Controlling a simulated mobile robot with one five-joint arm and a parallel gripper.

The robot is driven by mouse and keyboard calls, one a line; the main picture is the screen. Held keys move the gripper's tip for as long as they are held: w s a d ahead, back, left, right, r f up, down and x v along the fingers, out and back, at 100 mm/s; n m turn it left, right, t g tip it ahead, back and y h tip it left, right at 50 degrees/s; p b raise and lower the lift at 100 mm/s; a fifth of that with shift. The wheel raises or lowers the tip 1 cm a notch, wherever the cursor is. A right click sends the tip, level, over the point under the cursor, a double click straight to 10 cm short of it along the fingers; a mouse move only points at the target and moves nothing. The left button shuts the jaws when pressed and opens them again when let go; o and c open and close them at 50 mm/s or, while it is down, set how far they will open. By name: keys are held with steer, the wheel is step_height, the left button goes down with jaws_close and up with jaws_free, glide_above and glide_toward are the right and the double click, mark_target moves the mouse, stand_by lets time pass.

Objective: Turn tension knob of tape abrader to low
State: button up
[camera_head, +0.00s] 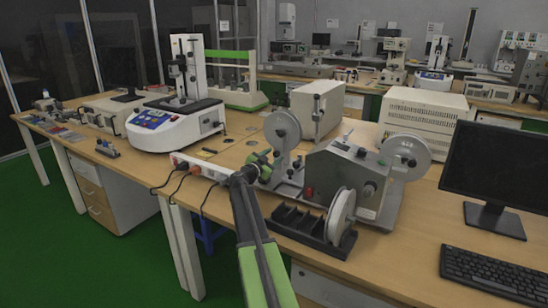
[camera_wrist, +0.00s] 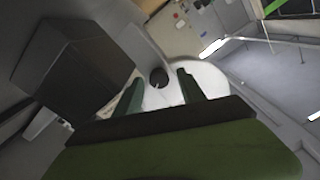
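The tape abrader (camera_head: 338,178) is a grey metal box with light reels on the bench. A dark knob (camera_head: 369,190) shows on its front face in the head view. My gripper (camera_head: 260,166) is beside the abrader's left reel (camera_head: 283,131). In the wrist view my gripper (camera_wrist: 160,88) is open, its two green fingers apart with nothing clasped between them. A dark round knob (camera_wrist: 158,77) appears between and beyond the fingertips, in front of a pale disc (camera_wrist: 212,80). I cannot tell if this is the tension knob, or its setting.
A black slotted rack (camera_head: 300,226) stands in front of the abrader. A white power strip (camera_head: 203,167) with cables lies at the bench edge, left of my gripper. A monitor (camera_head: 497,165) and keyboard (camera_head: 492,272) are on the right. A beige box (camera_head: 318,108) stands behind.

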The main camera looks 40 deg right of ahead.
jaws_close()
steer(key=shift+w, duration=0.15)
steer(key=shift+n, duration=0.4)
steer(key=n, duration=0.4)
steer(key=shift+a, duration=0.1)
steer(key=n, duration=0.3)
steer(key=shift+n, duration=2)
